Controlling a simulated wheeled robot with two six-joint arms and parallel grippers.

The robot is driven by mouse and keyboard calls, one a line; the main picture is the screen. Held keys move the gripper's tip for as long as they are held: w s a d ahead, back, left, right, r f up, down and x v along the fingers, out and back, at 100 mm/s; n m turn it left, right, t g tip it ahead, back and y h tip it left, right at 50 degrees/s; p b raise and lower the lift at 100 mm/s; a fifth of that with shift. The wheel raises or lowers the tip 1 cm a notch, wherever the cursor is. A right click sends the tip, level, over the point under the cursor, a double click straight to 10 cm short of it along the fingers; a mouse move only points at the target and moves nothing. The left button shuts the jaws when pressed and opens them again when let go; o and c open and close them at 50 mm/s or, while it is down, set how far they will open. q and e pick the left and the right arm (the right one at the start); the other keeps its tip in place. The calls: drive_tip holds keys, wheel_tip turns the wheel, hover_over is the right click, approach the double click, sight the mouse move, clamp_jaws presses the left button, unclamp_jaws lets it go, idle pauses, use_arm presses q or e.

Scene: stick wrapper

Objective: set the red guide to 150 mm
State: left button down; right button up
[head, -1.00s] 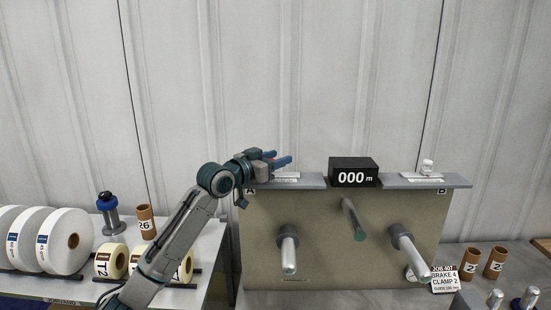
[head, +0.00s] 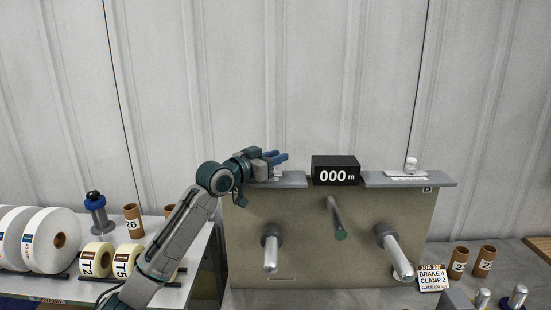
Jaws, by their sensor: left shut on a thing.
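I see no red guide in view. My left gripper (head: 281,159), with blue fingertips, reaches in over the left shelf (head: 292,180) of the upright tan panel (head: 310,250). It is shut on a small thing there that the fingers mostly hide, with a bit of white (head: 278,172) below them. A matching white knob (head: 410,163) stands on the right shelf (head: 440,181), marked B. The black display (head: 336,172) between them reads 000 m. A job card (head: 433,278) reads brake 4, clamp 2; its guide line is too small to read surely. My right gripper is not in view.
Three rods (head: 270,252) stick out of the panel's face. White rolls (head: 50,240), labelled rolls (head: 97,260), a blue-capped post (head: 97,212) and brown cores (head: 133,220) stand on the left table. More cores (head: 485,262) stand at the right. The wall behind is bare.

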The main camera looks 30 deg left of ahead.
use_arm(q)
drive_tip(key=c, duration=1.4)
unclamp_jaws()
drive_tip(key=shift+s+a, duration=0.25)
drive_tip(key=shift+a, duration=0.15)
drive_tip(key=shift+o, duration=0.8)
drive_tip(key=shift+s+a, duration=0.1)
drive_tip(key=shift+s, duration=0.05)
drive_tip(key=shift+d, duration=0.2)
drive_tip(key=shift+w+d, duration=0.15)
drive_tip(key=shift+w, duration=0.05)
drive_tip(key=shift+s, duration=0.1)
drive_tip(key=shift+s+a+f+b, duration=0.1)
drive_tip(key=shift+s+a+b, duration=0.15)
drive_tip(key=shift+s+b, duration=0.15)
drive_tip(key=b+v, duration=0.3)
drive_tip(key=v, duration=0.2)
drive_tip(key=shift+s+a, duration=0.1)
drive_tip(key=shift+s, duration=0.1)
drive_tip(key=shift+s+a+b, duration=0.15)
drive_tip(key=shift+s+b, duration=0.45)
drive_tip(key=shift+s, duration=0.15)
drive_tip(key=shift+b+v, duration=0.95)
drive_tip(key=shift+s+b, duration=0.55)
drive_tip(key=shift+b, duration=0.05)
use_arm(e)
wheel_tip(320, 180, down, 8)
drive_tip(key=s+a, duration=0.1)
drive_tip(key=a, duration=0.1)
